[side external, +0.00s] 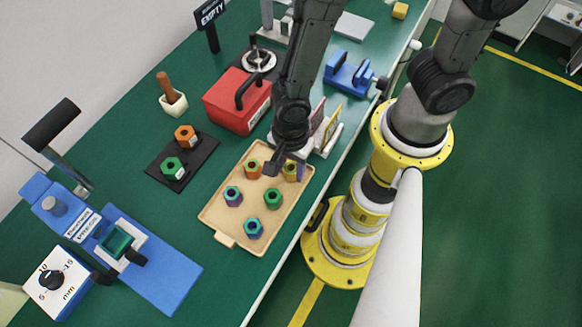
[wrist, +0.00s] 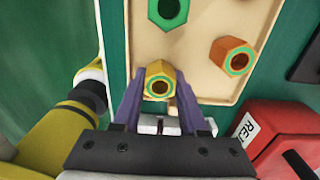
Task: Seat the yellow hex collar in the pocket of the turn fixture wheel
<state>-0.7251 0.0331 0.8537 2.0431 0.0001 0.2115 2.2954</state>
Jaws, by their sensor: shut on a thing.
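The yellow hex collar (wrist: 159,82) is between the two purple fingers of my gripper (wrist: 158,88) in the wrist view. My gripper is shut on it. In the side view my gripper (side external: 285,169) is low at the far right corner of the tan tray (side external: 216,216), and the yellow collar (side external: 291,171) is partly hidden by it. I cannot tell whether the collar touches the tray. A round grey wheel (side external: 259,59) on a dark plate behind the red box looks like the turn fixture; its pocket cannot be made out.
An orange collar (side external: 252,167), green collar (side external: 272,198) and several others stand in the tray. A red box (side external: 236,100) with a handle stands between tray and wheel. A card rack (side external: 325,130) is close to my gripper. A blue vise (side external: 348,75) stands near the table edge.

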